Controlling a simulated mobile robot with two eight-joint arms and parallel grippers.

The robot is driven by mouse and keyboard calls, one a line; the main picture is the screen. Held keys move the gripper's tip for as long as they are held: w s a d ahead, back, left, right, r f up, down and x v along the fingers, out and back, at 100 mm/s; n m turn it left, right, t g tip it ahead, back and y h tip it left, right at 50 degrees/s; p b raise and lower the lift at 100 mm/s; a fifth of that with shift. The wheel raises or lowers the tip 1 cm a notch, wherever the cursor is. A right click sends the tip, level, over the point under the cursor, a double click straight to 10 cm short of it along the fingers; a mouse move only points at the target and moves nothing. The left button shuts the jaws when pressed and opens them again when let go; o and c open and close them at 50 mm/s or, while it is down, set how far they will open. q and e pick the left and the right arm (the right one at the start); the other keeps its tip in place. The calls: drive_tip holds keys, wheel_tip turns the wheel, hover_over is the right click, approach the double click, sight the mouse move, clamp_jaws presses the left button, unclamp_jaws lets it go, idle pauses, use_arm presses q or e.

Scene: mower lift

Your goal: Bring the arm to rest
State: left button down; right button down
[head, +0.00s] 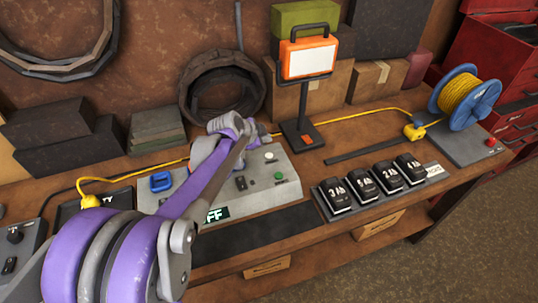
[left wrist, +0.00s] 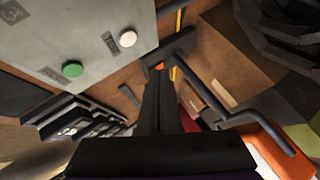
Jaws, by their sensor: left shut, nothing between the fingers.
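My left arm, purple and grey, reaches from the lower left of the head view over the bench (head: 345,245). Its gripper (head: 264,134) is small and partly hidden behind the wrist, above the back of a grey control box (head: 285,190). In the left wrist view the two dark fingers (left wrist: 160,78) are together with nothing between them. The control box also shows there (left wrist: 60,35), with a green and a white button. Its display is partly covered by my arm and reads "FF". My right gripper is not in view.
An orange work lamp (head: 308,58) stands just right of the gripper; its orange frame also shows in the wrist view (left wrist: 262,148). Several black batteries (head: 362,186) sit in a front row. A blue cable reel (head: 463,97) stands at right. A yellow cable crosses the bench.

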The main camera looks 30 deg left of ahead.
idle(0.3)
use_arm(q)
drive_tip(key=shift+n+g, duration=0.5)
drive_tip(key=shift+n, duration=0.4)
drive_tip(key=s+d, duration=0.5)
drive_tip(key=shift+d, duration=0.35)
drive_tip(key=s+d+f+n+g, duration=0.1)
drive_tip(key=s+d+n, duration=0.1)
drive_tip(key=s, duration=0.5)
drive_tip(key=s+d+f+n, duration=0.2)
drive_tip(key=s+d+n, duration=0.1)
drive_tip(key=s, duration=0.4)
drive_tip(key=s+d+f+n+g, duration=0.1)
drive_tip(key=s+d+f+n, duration=0.1)
drive_tip(key=s+d, duration=0.2)
drive_tip(key=shift+s+d+f+n+g+y, duration=0.1)
drive_tip(key=shift+s+n+y, duration=0.05)
drive_tip(key=shift+s, duration=0.4)
drive_tip(key=shift+s+d+f+n+g+y, duration=0.1)
drive_tip(key=shift+s+d, duration=0.05)
drive_tip(key=shift+s, duration=0.45)
drive_tip(key=shift+s+d+f+n+g+y, duration=0.1)
drive_tip(key=shift+s+n+y, duration=0.05)
drive_tip(key=shift+s, duration=0.4)
drive_tip(key=shift+s+f, duration=0.15)
drive_tip(key=shift+s, duration=0.2)
